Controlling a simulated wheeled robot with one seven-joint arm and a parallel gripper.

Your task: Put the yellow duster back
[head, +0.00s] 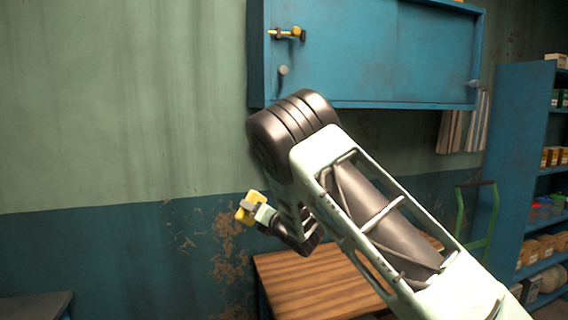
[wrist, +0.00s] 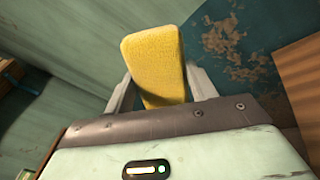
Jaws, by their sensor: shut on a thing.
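The yellow duster (wrist: 153,62) is a yellow block with a rough, sponge-like surface. In the wrist view it stands up between the two fingers of my gripper (wrist: 160,88), which is shut on it. In the head view my gripper (head: 254,210) is left of the wooden table, with the yellow duster (head: 246,207) at its tip. It is held in the air in front of the green and blue wall.
A wooden table (head: 318,284) is below my arm. A blue wall cabinet (head: 375,52) hangs above, with a yellow-handled item (head: 288,33) on it. Blue shelves (head: 516,150) with boxes stand at the right. A dark surface (head: 38,306) is at the lower left.

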